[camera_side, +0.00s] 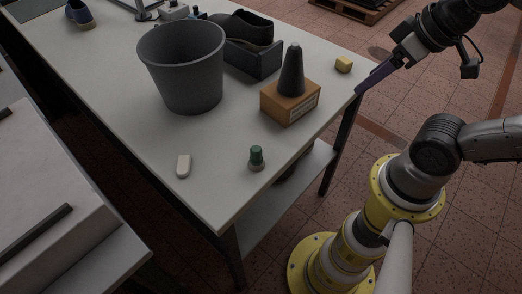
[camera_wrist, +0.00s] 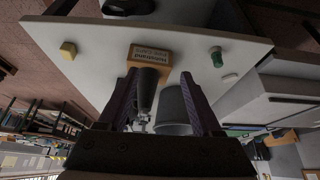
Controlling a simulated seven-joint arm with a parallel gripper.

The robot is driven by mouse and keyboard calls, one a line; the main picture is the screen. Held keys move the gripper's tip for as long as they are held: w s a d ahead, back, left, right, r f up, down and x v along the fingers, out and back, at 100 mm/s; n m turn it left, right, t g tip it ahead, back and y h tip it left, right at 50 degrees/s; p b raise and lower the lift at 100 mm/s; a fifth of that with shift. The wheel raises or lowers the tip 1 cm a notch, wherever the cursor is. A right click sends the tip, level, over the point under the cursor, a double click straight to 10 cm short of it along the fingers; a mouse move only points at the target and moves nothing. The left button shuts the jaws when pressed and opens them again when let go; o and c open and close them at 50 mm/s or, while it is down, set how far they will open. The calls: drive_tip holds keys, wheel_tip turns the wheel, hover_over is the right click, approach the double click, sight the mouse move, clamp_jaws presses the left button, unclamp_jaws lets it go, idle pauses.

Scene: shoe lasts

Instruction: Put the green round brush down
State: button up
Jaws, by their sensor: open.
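The green round brush (camera_side: 257,155) stands upright on the white table near its front right edge, with a paler part at its foot. It also shows in the wrist view (camera_wrist: 216,57) at the upper right, near the table edge. My gripper (camera_side: 361,90) is at the table's right edge in the side view, well away from the brush. In the wrist view my gripper (camera_wrist: 160,88) has its two dark purple fingers spread wide. Nothing is held between them; the cone and bin seen there are behind.
A dark cone on a wooden block (camera_side: 290,100) stands between my gripper and the brush. A grey bin (camera_side: 183,70), a white eraser-like piece (camera_side: 183,166), a yellow block (camera_side: 344,64) and a dark shoe in a tray (camera_side: 252,58) share the white table (camera_side: 120,95). Its front is mostly clear.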

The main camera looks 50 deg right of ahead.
drive_tip(key=s+a+f+m+g+y, duration=0.2)
drive_tip(key=a+f+g+y, duration=0.25)
drive_tip(key=a, duration=0.25)
drive_tip(key=m+t+y, duration=0.9)
drive_tip(key=m+y, duration=0.2)
drive_tip(key=m, duration=1.2)
approach(256, 148)
drive_tip(key=shift+w+a+r+n, duration=0.15)
drive_tip(key=shift+w+a, duration=0.05)
drive_tip(key=shift+a, duration=0.35)
drive_tip(key=shift+w+a+r+n, duration=0.15)
drive_tip(key=shift+w+a, duration=0.1)
drive_tip(key=shift+a, duration=0.3)
drive_tip(key=shift+h, duration=0.25)
drive_tip(key=shift+f+x, duration=0.2)
drive_tip(key=shift+x, duration=3.65)
clamp_jaws()
